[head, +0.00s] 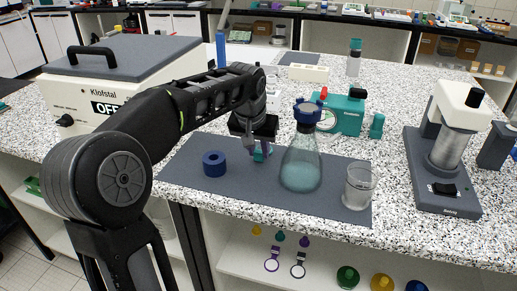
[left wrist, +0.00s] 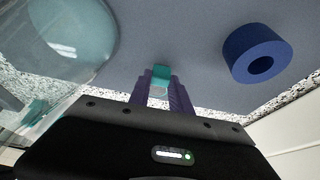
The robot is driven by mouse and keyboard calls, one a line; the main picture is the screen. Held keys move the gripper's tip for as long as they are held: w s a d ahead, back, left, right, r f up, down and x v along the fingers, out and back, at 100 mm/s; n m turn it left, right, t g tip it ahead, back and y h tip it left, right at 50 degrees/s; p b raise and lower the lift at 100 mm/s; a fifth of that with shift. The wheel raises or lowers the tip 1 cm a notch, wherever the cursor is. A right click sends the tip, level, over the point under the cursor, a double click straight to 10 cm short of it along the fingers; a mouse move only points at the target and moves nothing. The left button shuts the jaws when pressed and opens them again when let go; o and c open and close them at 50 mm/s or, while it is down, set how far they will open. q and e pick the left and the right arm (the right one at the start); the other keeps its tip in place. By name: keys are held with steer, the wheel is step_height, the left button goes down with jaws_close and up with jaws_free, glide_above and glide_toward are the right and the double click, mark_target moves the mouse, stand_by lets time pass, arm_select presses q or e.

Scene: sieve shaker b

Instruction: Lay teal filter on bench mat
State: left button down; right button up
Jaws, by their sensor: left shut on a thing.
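My left gripper (head: 260,154) reaches down over the grey bench mat (head: 240,186), just left of the flask. It is shut on the small teal filter (head: 259,155). In the left wrist view the teal filter (left wrist: 161,73) shows between the purple fingertips (left wrist: 160,86), with the mat (left wrist: 190,50) behind it. The filter is low and close to the mat; I cannot tell whether it touches. The fingers hide part of it. My right gripper is not in view.
A blue ring (head: 214,164) lies on the mat left of the gripper. A glass flask (head: 301,166) with a blue collar and a clear beaker (head: 359,187) stand on its right. Behind are a teal pump (head: 345,113) and a small teal bottle (head: 377,126). The mat's front middle is bare.

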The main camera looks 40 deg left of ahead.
arm_select(q)
steer(key=c, duration=1.2)
jaws_free()
steer(key=shift+f, duration=0.1)
steer(key=shift+r, duration=0.5)
steer(key=p+v, duration=0.1)
steer(key=v, duration=1)
steer(key=shift+s+d+r, duration=0.1)
steer(key=shift+s+r, duration=0.05)
steer(key=shift+s, duration=0.05)
